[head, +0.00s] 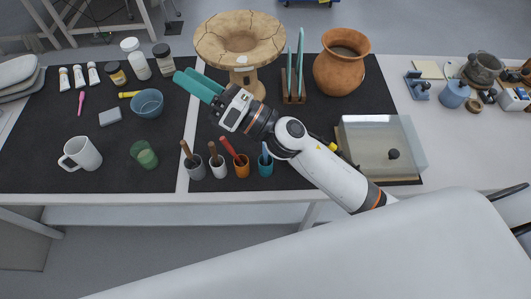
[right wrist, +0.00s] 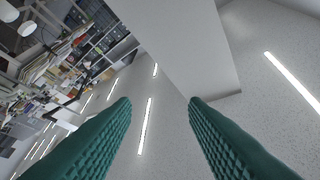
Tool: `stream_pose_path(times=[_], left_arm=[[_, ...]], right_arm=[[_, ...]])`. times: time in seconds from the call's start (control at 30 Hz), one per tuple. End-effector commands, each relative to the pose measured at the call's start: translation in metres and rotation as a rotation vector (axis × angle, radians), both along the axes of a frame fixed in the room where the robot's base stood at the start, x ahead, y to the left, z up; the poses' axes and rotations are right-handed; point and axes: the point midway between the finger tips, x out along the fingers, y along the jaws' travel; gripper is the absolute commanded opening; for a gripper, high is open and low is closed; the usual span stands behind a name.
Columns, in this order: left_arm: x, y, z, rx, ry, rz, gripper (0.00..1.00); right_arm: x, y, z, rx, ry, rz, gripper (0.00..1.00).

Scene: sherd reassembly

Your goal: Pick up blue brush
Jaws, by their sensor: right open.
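The blue brush (head: 265,150) stands in a teal cup (head: 265,168) on the dark mat, with its light blue handle up. My right gripper (head: 181,75) is up and to the left of it in the head view, its teal fingers pointing to the upper left. In the right wrist view the two fingers (right wrist: 160,102) are spread apart with nothing between them, and only ceiling and far room show beyond. The right forearm passes close by the right of the teal cup. My left gripper is not in view.
Beside the teal cup stand an orange cup (head: 241,170) with a red brush, a white cup (head: 218,171) and a grey cup (head: 195,172) with wooden-handled tools.

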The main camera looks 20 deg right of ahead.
Motion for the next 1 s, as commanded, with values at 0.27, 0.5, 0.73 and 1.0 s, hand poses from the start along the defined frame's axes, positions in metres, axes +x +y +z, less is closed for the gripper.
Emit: stream_pose_path(times=[0.27,0.5,0.73,1.0], left_arm=[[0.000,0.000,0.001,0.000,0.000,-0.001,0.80],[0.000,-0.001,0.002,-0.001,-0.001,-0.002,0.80],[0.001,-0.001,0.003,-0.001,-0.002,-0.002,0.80],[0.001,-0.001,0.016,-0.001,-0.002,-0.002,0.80]], right_arm=[[-0.076,0.069,-0.066,-0.896,-1.064,0.482,0.40],[-0.052,-0.023,-0.163,-1.521,-1.692,1.092,0.40],[-0.017,-0.111,-0.172,-1.782,-1.822,1.571,0.40],[-0.013,-0.128,-0.198,-1.809,-1.818,1.677,0.40]])
